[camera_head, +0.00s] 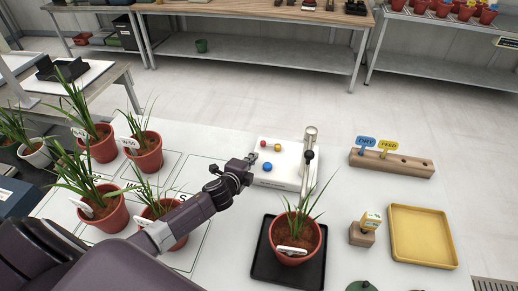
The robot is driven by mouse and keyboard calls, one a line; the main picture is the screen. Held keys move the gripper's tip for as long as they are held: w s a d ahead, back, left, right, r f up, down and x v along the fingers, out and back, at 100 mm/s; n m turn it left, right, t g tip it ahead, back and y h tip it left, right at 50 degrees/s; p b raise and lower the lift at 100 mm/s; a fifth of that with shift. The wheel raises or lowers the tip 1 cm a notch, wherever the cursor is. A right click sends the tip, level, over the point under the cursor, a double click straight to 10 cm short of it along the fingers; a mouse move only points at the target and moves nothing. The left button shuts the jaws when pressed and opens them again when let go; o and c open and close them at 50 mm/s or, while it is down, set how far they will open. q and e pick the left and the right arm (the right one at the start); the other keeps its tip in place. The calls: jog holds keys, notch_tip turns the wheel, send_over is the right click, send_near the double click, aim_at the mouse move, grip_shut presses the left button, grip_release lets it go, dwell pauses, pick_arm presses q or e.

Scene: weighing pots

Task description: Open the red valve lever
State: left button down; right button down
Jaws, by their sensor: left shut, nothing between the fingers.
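I cannot make out a clear red lever; the red knob is the only red part on the box. My left gripper (251,158) is shut and empty at the box's left edge, just left of the blue knob; I cannot tell if it touches the box. My right gripper is not in view.
A potted plant (293,240) stands on a black tray (265,267) in front of the box. Several potted plants (103,146) stand at left, near my arm. A wooden tag block (405,166) and a yellow tray (421,236) lie at right. Free table lies behind the box.

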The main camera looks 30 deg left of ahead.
aim_at(261, 145)
pick_arm(q)
jog(key=x, duration=0.4)
jog(key=shift+w+r, duration=0.3)
jog(key=shift+x, duration=0.8)
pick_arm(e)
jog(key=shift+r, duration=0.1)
pick_arm(q)
jog(key=shift+r, duration=0.15)
jog(key=shift+a, duration=0.15)
jog(key=shift+a, duration=0.15)
jog(key=shift+w+m+h, duration=0.15)
jog(key=shift+m+h, duration=0.15)
jog(key=shift+h, duration=0.1)
